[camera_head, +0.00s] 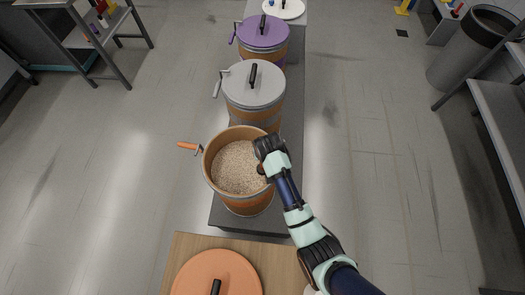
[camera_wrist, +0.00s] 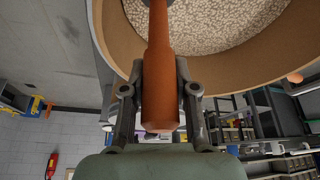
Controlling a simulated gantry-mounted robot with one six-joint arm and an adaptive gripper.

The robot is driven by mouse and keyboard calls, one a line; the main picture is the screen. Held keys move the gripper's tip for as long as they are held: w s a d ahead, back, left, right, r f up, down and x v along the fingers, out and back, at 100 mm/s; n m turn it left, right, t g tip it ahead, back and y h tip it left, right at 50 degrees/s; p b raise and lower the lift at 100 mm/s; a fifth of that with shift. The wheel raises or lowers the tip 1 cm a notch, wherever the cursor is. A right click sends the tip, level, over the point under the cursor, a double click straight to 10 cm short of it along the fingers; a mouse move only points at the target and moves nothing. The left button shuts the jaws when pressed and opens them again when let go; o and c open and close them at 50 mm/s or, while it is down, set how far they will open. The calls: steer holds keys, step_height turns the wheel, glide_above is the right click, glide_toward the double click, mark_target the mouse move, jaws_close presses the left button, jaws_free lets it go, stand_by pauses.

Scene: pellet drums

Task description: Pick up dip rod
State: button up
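In the head view my gripper (camera_head: 266,146) is over the right rim of the open drum (camera_head: 213,180), and the rod is mostly hidden there. The drum holds beige pellets (camera_head: 238,167), also seen in the wrist view (camera_wrist: 220,25).
A white-lidded drum (camera_head: 240,88) and a purple-lidded drum (camera_head: 270,37) stand behind on the dark platform (camera_head: 290,110). An orange lever (camera_head: 187,145) sticks out left of the open drum. An orange lid (camera_head: 205,275) lies on a wooden table. A bin (camera_head: 468,55) stands at right.

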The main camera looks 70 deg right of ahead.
jaws_close()
step_height(320, 180, up, 20)
steer(key=p, duration=0.3)
steer(key=shift+p, duration=0.4)
